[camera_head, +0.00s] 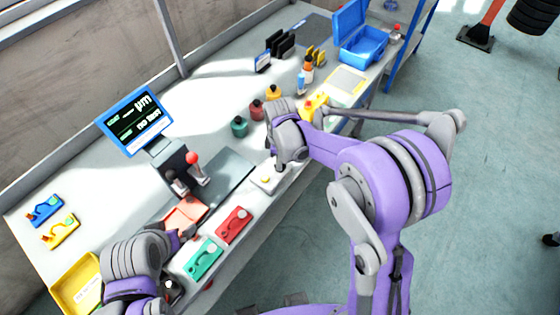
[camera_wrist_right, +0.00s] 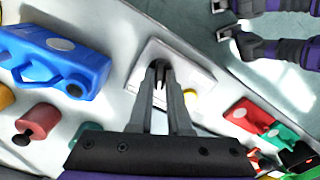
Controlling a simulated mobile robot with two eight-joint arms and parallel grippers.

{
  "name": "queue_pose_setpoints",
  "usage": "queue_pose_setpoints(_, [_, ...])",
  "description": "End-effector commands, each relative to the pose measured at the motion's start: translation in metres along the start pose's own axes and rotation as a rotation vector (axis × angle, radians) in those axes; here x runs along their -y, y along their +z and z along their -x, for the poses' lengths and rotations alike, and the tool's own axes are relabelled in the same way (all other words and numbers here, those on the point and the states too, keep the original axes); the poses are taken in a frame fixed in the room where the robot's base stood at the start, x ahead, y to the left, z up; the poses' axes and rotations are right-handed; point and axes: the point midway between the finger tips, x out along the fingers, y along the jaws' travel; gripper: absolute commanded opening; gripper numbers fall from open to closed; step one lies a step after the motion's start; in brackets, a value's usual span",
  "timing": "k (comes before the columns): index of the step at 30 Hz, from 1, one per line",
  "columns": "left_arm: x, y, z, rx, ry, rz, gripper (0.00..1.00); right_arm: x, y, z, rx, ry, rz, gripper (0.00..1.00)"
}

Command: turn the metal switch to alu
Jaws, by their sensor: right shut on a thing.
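The switch appears to be the pale box (camera_head: 265,184) with a yellow button, at the front edge of the bench; it also shows in the wrist view (camera_wrist_right: 203,83). My right gripper (camera_head: 279,166) points down over this box. In the wrist view its fingers (camera_wrist_right: 160,84) are close together, shut on a small part at the box that they mostly hide. The switch's lettering and setting cannot be read. My left gripper (camera_head: 170,289) is low over the front left of the bench, and its jaws are unclear.
A red block (camera_head: 233,225) and a green block (camera_head: 203,258) lie left of the pale box. A screen (camera_head: 135,119) stands behind. A blue part (camera_wrist_right: 60,62) is beside the right gripper in the wrist view. A blue case (camera_head: 361,44) is at the far end.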

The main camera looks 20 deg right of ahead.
Motion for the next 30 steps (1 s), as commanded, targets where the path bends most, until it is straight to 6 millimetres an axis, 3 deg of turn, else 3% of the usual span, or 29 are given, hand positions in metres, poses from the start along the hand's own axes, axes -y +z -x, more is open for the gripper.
queue_pose_setpoints(15, [0.0, 0.027, -0.022, 0.025, 0.0, 0.0, 1.0, 0.0, 0.0, -0.002, 0.0, 0.001, -0.424, 0.0])
queue_pose_setpoints(30, [0.0, 0.042, -0.036, 0.037, 0.0, 0.0, 1.0, -0.001, 0.0, -0.001, -0.001, 0.001, -0.838, 0.0])
